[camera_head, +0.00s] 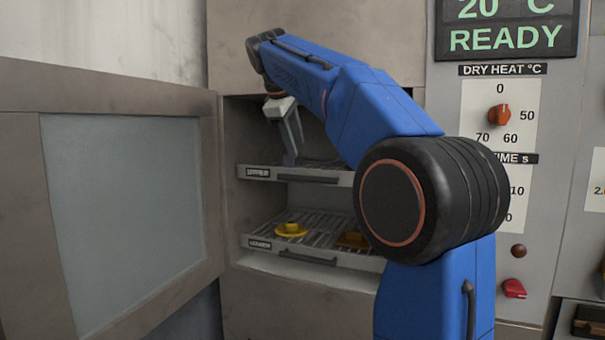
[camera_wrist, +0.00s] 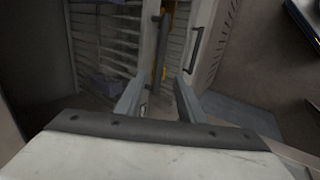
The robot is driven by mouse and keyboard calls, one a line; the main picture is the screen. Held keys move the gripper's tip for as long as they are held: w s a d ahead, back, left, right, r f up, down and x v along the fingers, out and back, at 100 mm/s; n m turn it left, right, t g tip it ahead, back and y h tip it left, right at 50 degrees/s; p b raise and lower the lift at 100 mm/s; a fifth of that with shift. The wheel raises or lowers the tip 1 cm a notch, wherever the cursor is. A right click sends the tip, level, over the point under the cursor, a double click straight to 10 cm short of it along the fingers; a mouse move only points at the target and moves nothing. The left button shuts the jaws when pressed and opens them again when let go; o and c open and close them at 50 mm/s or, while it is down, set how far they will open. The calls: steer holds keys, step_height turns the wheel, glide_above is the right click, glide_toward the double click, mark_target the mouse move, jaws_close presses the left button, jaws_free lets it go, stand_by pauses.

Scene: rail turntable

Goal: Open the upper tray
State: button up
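The upper tray (camera_head: 262,173) sits in the open cabinet, with a dark bar handle (camera_head: 307,179) on its front. My gripper (camera_head: 290,160) points down near this tray's front, left of the handle in the head view. In the wrist view my gripper (camera_wrist: 160,82) has its two fingers apart with a clear gap. The upper tray's slats (camera_wrist: 105,45) and its dark handle (camera_wrist: 161,45) lie just beyond the fingertips. I see nothing held. Contact with the tray cannot be told.
The cabinet door (camera_head: 130,210) stands open at the left. The lower tray (camera_head: 262,243) appears to stick out farther than the upper one. It carries a yellow piece (camera_head: 291,230) and an orange-brown piece (camera_head: 352,240). A control panel (camera_head: 500,120) is at the right.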

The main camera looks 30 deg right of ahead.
mark_target(305, 177)
steer(key=x, duration=1.2)
steer(key=shift+s, duration=0.1)
jaws_close()
